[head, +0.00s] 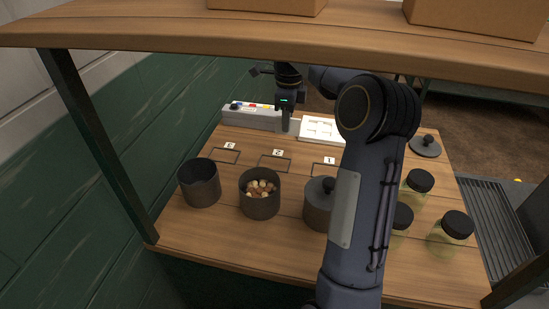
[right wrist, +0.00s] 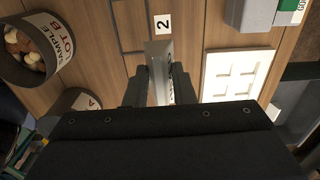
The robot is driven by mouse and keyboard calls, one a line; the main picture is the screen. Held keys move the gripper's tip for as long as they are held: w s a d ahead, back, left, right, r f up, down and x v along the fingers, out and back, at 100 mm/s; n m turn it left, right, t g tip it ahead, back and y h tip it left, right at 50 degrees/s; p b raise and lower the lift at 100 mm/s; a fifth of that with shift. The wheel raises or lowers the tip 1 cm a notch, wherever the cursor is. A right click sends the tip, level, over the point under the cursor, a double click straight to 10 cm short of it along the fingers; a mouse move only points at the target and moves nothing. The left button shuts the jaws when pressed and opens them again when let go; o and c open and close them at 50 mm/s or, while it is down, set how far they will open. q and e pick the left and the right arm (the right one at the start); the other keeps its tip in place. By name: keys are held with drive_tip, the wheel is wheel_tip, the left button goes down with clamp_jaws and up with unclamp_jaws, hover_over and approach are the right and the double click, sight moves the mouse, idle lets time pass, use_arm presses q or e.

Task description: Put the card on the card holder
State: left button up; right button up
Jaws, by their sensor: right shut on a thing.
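My right gripper (head: 286,122) points down at the back of the table, between a grey box and a white tray. In the right wrist view its two dark fingers (right wrist: 161,76) are shut on a pale, narrow thing (right wrist: 158,54) with dark print on one side, likely the card seen nearly edge-on. In the head view the card cannot be made out. Thin wire frames with number tags 3 (head: 229,146), 2 (head: 277,153) and 1 (head: 331,160) lie on the table. Which thing is the card holder is not clear. My left gripper is not in view.
The long grey box (head: 252,119) with coloured buttons and the white tray (head: 319,129) are at the back. An empty pot (head: 199,188), a nut-filled pot (head: 260,207), a lidded pot (head: 318,214) and black-lidded jars (head: 453,229) stand nearer. A wooden shelf (head: 200,31) hangs overhead.

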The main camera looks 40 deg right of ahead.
drive_tip(key=a+f, duration=0.1)
drive_tip(key=f, duration=0.1)
drive_tip(key=a+f, duration=0.2)
drive_tip(key=a+f+b, duration=0.1)
drive_tip(key=a+f, duration=0.1)
drive_tip(key=shift+s, duration=0.35)
wheel_tip(320, 180, down, 3)
drive_tip(key=o, duration=1)
drive_tip(key=shift+r, duration=0.15)
wheel_tip(320, 180, up, 12)
drive_tip(key=shift+f+p, duration=0.1)
drive_tip(key=shift+p, duration=0.7)
